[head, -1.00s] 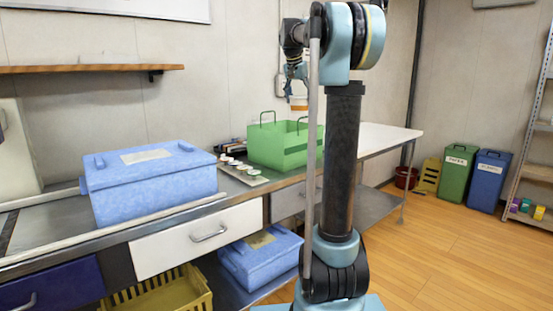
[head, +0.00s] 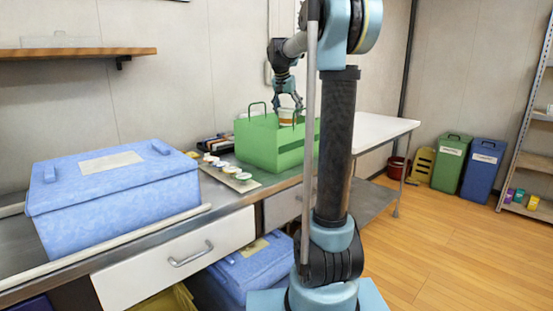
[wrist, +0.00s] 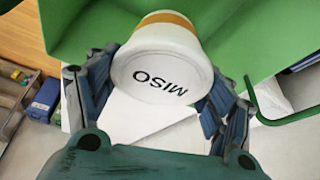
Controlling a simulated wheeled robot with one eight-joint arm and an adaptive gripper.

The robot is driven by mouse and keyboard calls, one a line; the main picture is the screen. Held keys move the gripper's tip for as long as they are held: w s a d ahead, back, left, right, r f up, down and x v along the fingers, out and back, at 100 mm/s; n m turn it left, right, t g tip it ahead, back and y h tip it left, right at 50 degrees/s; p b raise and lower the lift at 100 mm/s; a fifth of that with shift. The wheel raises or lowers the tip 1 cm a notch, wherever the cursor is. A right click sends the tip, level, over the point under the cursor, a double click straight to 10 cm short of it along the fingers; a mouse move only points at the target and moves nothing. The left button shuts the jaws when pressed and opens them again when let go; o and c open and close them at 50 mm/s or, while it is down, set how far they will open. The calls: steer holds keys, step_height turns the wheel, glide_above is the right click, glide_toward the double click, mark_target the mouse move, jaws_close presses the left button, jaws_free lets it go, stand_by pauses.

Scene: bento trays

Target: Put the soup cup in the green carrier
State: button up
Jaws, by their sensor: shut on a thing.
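The soup cup (wrist: 162,70) is white with an orange-brown band, and its lid reads MISO. My gripper (wrist: 150,110) is shut on it, with one finger on each side in the wrist view. The carrier's green wall (wrist: 265,35) also shows around the cup in the wrist view. The carrier's floor and the cup's base are hidden, so I cannot tell whether they touch.
The carrier stands on a steel counter with a blue lidded box (head: 115,190) at left. A tray of small round lidded cups (head: 240,182) lies just left of the carrier. A white table top (head: 375,128) is to the right. Green (head: 450,165) and blue (head: 483,170) bins stand behind on the floor.

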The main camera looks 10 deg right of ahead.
mark_target(284, 117)
step_height(284, 117, down, 13)
steer(key=shift+s+a+f, duration=0.1)
stand_by(0.6)
steer(key=o, duration=1.2)
steer(key=v, duration=1.2)
steer(key=shift+s, duration=0.1)
